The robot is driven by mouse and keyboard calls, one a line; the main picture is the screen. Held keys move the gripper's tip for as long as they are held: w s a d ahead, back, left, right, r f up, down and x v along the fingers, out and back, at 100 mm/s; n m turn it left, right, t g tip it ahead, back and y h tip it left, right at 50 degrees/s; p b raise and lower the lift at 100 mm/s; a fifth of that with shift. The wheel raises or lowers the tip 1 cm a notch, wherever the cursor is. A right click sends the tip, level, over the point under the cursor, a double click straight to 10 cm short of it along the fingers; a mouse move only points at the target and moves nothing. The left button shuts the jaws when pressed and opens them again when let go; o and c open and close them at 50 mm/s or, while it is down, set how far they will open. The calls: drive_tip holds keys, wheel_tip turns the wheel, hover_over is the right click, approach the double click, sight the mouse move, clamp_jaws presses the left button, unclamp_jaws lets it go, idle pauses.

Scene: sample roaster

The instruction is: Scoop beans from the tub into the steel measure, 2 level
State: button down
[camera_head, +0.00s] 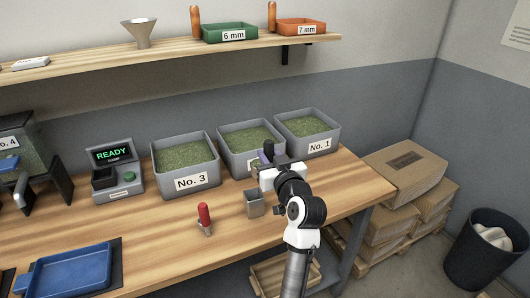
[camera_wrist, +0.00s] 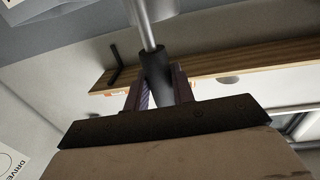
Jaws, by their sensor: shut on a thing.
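My gripper (camera_head: 264,164) is at the front right of the middle tub (camera_head: 224,148), which holds green beans; its label is mostly hidden by my gripper. In the wrist view my gripper (camera_wrist: 162,88) is shut on the dark handle of a scoop (camera_wrist: 157,68). A steel rod (camera_wrist: 146,28) runs from the handle to a metal part cut off at the top edge. Whether the scoop holds beans cannot be seen. The small square steel measure (camera_head: 254,204) stands on the table just in front of my gripper; its contents cannot be made out.
Bean tubs No. 3 (camera_head: 185,198) and No. 1 (camera_head: 334,150) flank the middle tub. A scale-like READY device (camera_head: 122,190) and a blue tray (camera_head: 75,272) are further left. A shelf (camera_head: 170,55) runs above.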

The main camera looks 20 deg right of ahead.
drive_tip(key=shift+b, duration=0.3)
drive_tip(key=shift+a+f+n+b, duration=0.15)
drive_tip(key=shift+f+n+b, duration=0.25)
drive_tip(key=shift+b, duration=0.45)
drive_tip(key=a+f+n+y+b, duration=0.1)
drive_tip(key=f+n+b, duration=0.3)
drive_tip(key=n+b, duration=0.4)
drive_tip(key=a+f+n+t+y+b, duration=0.1)
drive_tip(key=a+f+n+b, duration=0.3)
drive_tip(key=b, duration=1.3)
drive_tip(key=s+a+f+n+y+b, duration=0.1)
drive_tip(key=f+n+b, duration=0.5)
drive_tip(key=n+b, duration=0.6)
drive_tip(key=shift+a+y+b, duration=0.7)
drive_tip(key=shift+a, duration=0.35)
drive_tip(key=shift+a+f+n+b, duration=0.15)
drive_tip(key=shift+n+b, duration=0.3)
drive_tip(key=shift+n, duration=0.25)
idle(1.2)
